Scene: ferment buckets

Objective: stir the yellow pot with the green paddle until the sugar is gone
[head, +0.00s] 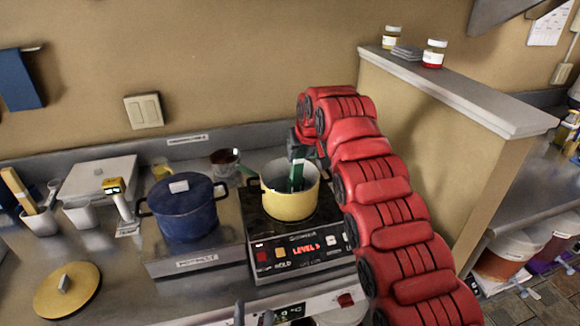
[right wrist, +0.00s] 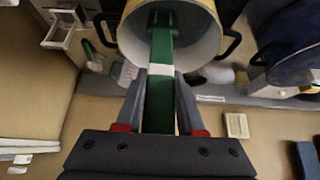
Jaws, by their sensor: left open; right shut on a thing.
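The yellow pot (head: 290,203) stands on the hot plate with its dark handles out to the sides. The green paddle (head: 297,178) is upright with its lower end inside the pot. My right gripper (head: 298,150) is above the pot, shut on the paddle's upper part. In the right wrist view the paddle (right wrist: 159,100), with a white band, runs between the fingers into the pot (right wrist: 212,22). The pot's inside looks pale there; I cannot make out any sugar.
The hot plate (head: 300,258) has a lit red display. A blue lidded pot (head: 187,210) stands to its left. A yellow lid (head: 68,290), white cups (head: 82,215) and a thermometer-like device (head: 122,205) are further left. A partition wall (head: 440,130) rises on the right.

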